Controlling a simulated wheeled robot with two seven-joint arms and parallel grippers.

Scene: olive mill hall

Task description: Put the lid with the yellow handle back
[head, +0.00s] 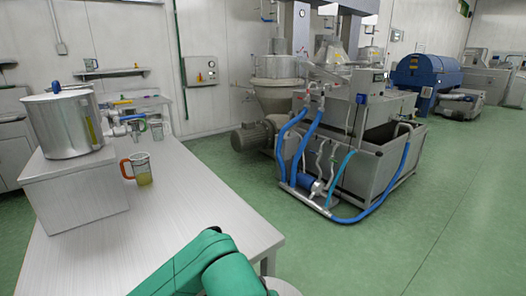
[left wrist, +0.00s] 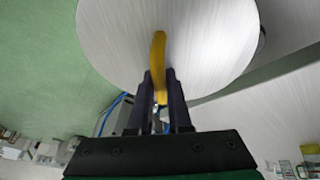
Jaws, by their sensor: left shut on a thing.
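The lid (left wrist: 110,40) is a round, pale metal disc that fills the upper middle of the left wrist view. Its yellow handle (left wrist: 158,50) is a curved bar between the fingers of my left gripper (left wrist: 158,76), which is shut on it. My right gripper is in neither view.
The pale table (head: 165,215) is clear between the block (head: 75,195) and the arm. A jug with a red handle (head: 142,172) holds yellowish liquid beside the block. Taps (head: 125,117) and a glass vessel are behind it. Machinery (head: 350,150) stands beyond the green floor.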

